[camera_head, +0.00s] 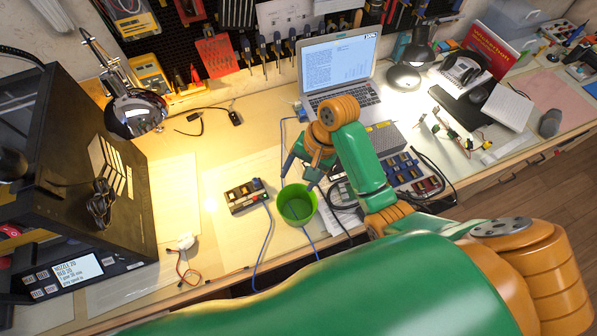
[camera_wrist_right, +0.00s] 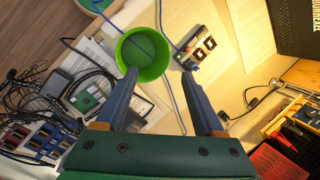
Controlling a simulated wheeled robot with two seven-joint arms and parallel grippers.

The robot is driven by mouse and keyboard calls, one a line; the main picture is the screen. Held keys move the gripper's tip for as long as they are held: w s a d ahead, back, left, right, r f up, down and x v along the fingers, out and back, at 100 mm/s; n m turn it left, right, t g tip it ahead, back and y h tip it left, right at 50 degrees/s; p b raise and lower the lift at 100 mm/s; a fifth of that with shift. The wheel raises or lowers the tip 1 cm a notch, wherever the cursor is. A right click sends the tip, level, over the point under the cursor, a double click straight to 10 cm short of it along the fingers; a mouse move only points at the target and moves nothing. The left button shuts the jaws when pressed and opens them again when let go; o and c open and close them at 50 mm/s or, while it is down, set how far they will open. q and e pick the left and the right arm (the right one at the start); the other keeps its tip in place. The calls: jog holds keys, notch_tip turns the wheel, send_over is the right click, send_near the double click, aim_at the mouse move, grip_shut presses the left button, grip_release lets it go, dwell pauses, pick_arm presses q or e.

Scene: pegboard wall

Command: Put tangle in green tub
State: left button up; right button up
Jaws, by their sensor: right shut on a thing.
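I cannot pick out the tangle for certain. My left gripper is out of view.
A small device (camera_head: 245,195) with a blue lead sits left of the tub. A tray of modules (camera_head: 408,172) lies to the right. A laptop (camera_head: 340,72) stands behind. The black machine (camera_head: 60,160) fills the left.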

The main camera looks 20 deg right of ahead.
aim_at(301, 184)
notch_tip(301, 184, down, 10)
jog(key=shift+s, duration=0.15)
jog(key=o, duration=1.3)
jog(key=shift+d, duration=0.1)
notch_tip(301, 184, up, 7)
jog(key=shift+r, duration=0.1)
jog(key=shift+s, duration=0.1)
